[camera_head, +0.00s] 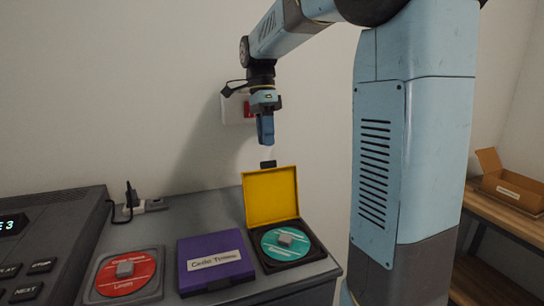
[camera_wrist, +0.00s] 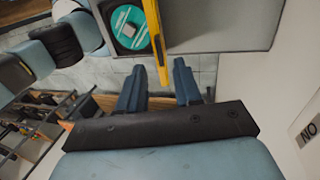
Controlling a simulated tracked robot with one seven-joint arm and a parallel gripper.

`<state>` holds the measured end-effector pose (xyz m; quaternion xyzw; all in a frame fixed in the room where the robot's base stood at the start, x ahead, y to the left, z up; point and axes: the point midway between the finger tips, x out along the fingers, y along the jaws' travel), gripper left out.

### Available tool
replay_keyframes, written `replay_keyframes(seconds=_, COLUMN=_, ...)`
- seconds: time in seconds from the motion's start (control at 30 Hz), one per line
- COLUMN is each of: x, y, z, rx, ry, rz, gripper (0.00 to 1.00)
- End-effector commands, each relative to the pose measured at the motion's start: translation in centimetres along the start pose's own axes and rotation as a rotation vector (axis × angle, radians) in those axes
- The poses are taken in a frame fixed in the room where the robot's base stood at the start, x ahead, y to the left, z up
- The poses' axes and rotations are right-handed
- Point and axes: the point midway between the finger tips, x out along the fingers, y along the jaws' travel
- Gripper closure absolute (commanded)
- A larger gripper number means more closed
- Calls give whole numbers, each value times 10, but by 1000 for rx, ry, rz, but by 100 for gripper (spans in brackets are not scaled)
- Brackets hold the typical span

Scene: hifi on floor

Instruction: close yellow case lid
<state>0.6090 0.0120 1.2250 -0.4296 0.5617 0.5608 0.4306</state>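The yellow case lid (camera_head: 271,196) stands open, raised at the back of its black case base (camera_head: 317,251). A teal disc (camera_head: 287,241) with a grey hub lies in the base. In the wrist view the lid (camera_wrist: 155,40) shows nearly edge-on, with the teal disc (camera_wrist: 128,28) to its left. My gripper (camera_head: 266,142) points down above and behind the lid, apart from it.
A closed purple case (camera_head: 215,262) and a case with a red disc (camera_head: 124,274) lie to the left on the grey table. A dark player (camera_head: 48,235) stands at the far left. The wall with a socket (camera_head: 238,108) is close behind. A cardboard box (camera_head: 512,187) sits on a right-hand shelf.

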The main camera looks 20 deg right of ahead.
Motion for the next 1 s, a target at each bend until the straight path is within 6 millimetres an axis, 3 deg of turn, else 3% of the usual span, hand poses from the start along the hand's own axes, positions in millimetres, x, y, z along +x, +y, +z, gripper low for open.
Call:
replay_keyframes(seconds=0.3, x=45, y=0, z=0, rx=-1, ry=0, rz=1, gripper=66)
replay_keyframes(seconds=0.77, x=57, y=0, z=0, rx=-1, ry=0, rz=-1, gripper=66)
replay_keyframes(seconds=1.0, x=57, y=0, z=0, rx=-1, ry=0, rz=-1, gripper=87)
